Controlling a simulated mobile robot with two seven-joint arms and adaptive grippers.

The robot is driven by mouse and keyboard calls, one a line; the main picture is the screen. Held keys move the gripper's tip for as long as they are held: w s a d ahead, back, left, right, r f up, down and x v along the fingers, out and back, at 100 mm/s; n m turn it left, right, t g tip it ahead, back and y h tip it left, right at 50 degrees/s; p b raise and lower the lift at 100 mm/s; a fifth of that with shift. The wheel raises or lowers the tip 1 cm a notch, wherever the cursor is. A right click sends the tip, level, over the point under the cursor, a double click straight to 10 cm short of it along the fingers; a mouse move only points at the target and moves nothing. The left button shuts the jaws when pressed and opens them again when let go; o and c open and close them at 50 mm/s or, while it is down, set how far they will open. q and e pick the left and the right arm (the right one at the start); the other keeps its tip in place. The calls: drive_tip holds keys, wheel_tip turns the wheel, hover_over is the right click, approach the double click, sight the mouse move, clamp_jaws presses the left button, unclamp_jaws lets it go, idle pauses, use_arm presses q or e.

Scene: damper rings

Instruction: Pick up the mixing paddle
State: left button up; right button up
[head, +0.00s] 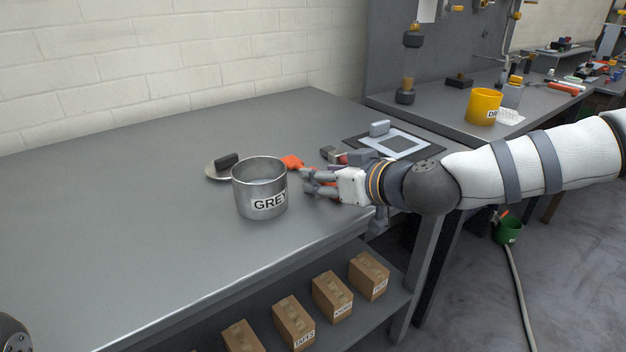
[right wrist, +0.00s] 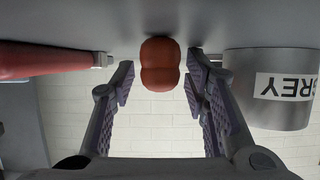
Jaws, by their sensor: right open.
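My right gripper (head: 308,182) is open and empty, low over the grey workbench beside the GREY-labelled metal pot. An orange-red, rounded, two-lobed thing (right wrist: 160,64) shows ahead between the open fingers (right wrist: 158,88) in the right wrist view. In the head view it looks like the orange thing (head: 292,162) just beyond the fingertips, behind the pot's right side. It may be the mixing paddle's handle; its far part is hidden and I cannot tell. My left gripper is out of view.
The GREY pot (head: 260,190) also stands close beside the fingers in the right wrist view (right wrist: 268,92). A red-handled tool (right wrist: 50,60) lies on the other side. A round plate with a dark block (head: 222,168) lies behind the pot. The bench's left part is clear.

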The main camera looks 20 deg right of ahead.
drive_tip(key=shift+r, duration=0.1)
clamp_jaws()
drive_tip(key=shift+r, duration=0.25)
wheel_tip(320, 180, up, 3)
drive_tip(key=shift+f+p, duration=0.1)
drive_tip(key=shift+p, duration=0.45)
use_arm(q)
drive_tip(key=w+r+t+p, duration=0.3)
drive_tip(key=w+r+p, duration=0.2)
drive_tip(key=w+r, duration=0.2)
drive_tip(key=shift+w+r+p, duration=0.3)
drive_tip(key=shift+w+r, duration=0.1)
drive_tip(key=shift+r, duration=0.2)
use_arm(e)
drive_tip(key=s+d+r, duration=0.1)
drive_tip(key=s+r, duration=0.8)
drive_tip(key=s, duration=0.5)
drive_tip(key=shift+r, duration=0.35)
